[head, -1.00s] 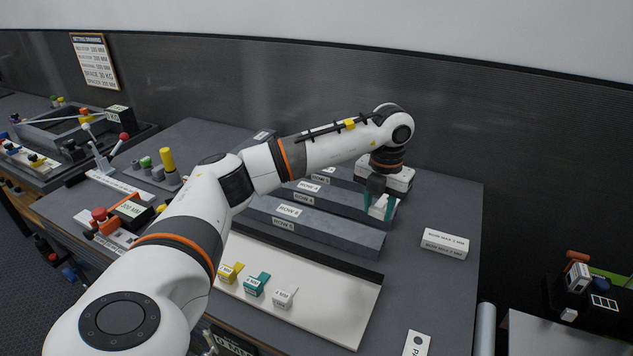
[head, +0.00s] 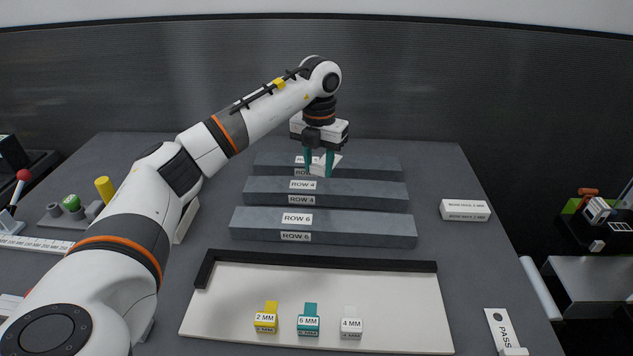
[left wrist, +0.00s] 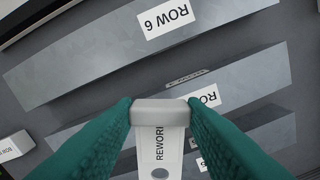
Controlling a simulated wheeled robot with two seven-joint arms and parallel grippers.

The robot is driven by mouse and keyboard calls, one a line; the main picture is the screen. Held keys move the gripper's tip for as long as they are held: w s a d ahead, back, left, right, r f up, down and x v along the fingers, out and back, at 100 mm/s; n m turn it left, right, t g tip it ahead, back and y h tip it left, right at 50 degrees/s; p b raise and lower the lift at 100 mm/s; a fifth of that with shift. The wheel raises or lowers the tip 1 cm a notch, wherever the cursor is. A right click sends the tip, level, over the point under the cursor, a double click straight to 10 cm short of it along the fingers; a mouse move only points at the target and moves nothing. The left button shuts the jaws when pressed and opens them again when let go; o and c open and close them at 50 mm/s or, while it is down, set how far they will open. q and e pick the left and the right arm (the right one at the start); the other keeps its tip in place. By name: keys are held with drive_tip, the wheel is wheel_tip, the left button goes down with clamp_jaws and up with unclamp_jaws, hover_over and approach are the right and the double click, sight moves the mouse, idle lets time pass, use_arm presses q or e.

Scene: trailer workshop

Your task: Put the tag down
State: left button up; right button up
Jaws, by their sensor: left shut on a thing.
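My left gripper (head: 319,168) has teal fingers and is shut on a white tag (head: 323,164). It holds the tag around the back bars, near the middle of their length. In the left wrist view the tag (left wrist: 160,143) sits between both fingers and reads "REWOR…", with a dark hole at its lower end. Whether the tag touches a bar cannot be told. A second white tag reading "PASS" (head: 501,333) lies on the bench at the lower right. My right gripper is not in view.
Grey bars stand in rows: ROW 6 (head: 350,227), ROW 4 (head: 365,192) and one behind (head: 375,167). A white tray (head: 230,285) holds yellow, teal and white blocks. A white box (head: 465,210) stands right. Bench between box and bars is clear.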

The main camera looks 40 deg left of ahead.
use_arm(q)
wheel_tip(320, 180, down, 2)
wheel_tip(320, 180, down, 4)
drive_tip(key=shift+r+p, duration=0.1)
drive_tip(key=shift+p, duration=0.45)
drive_tip(key=shift+f, duration=0.25)
drive_tip(key=o, duration=0.9)
drive_tip(key=shift+o, duration=0.2)
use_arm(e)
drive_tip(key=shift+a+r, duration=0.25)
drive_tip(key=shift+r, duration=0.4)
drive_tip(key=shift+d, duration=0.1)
